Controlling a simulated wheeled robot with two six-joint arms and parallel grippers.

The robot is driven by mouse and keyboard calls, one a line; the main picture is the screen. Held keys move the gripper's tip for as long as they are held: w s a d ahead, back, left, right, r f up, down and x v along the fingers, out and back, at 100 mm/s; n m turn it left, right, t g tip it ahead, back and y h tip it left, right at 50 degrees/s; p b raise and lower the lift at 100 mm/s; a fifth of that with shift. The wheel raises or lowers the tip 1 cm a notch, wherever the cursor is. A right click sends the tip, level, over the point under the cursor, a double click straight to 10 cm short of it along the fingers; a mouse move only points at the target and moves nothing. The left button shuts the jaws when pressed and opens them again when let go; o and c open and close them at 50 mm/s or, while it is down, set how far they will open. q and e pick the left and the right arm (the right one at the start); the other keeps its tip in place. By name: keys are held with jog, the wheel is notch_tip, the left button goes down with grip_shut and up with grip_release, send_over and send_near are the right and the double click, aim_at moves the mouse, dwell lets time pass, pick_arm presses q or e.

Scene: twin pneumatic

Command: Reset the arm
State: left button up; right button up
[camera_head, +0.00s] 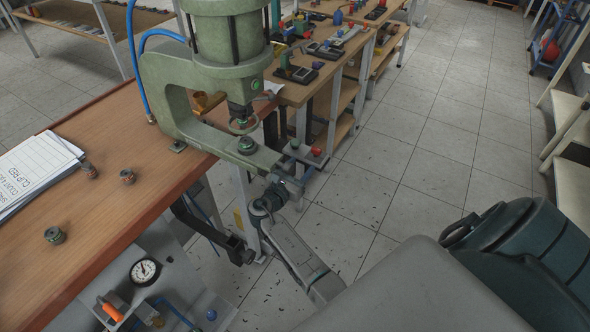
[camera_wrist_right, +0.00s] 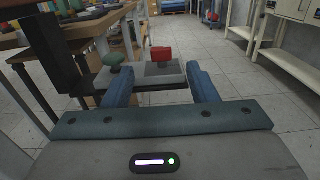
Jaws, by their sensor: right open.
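My right arm (camera_head: 300,255) reaches from the lower middle of the head view toward the bench's right side. Its gripper (camera_head: 284,178) is small there, beside the press base and just in front of a button box (camera_head: 308,155) with a green and a red button. In the right wrist view the gripper (camera_wrist_right: 158,82) is open, its two blue fingers apart with nothing held. My left gripper is not in view.
A green press (camera_head: 180,100) stands on the wooden bench (camera_head: 110,210), with papers (camera_head: 35,170) and several small cylindrical parts. A pressure gauge (camera_head: 145,270) is on a panel below. Tool tables (camera_head: 300,90) stand behind.

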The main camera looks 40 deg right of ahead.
jog(key=s+a+f+m+g+y, duration=0.1)
jog(key=s+a+f+m+y, duration=0.15)
jog(key=s+f, duration=0.65)
jog(key=s+a+f+m+g+y, duration=0.15)
jog(key=s+f+y, duration=0.25)
jog(key=f, duration=1.1)
jog(key=s+a+f+m+y, duration=0.1)
jog(key=s+f+m+y, duration=0.4)
jog(key=f, duration=0.7)
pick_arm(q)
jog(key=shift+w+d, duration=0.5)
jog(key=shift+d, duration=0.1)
pick_arm(e)
jog(key=s+a+f+m+g+y, duration=0.1)
jog(key=s+f+m, duration=0.3)
jog(key=s, duration=0.6)
jog(key=s+a+f+m+g+y, duration=0.1)
jog(key=s+f+m, duration=0.3)
jog(key=s, duration=0.7)
jog(key=s+a+f+m+g+y, duration=0.1)
jog(key=s+f+m, duration=0.4)
jog(key=s, duration=0.6)
jog(key=shift+a+f+y, duration=0.2)
jog(key=shift+a+y, duration=0.45)
jog(key=shift+a, duration=0.2)
jog(key=shift+s, duration=0.1)
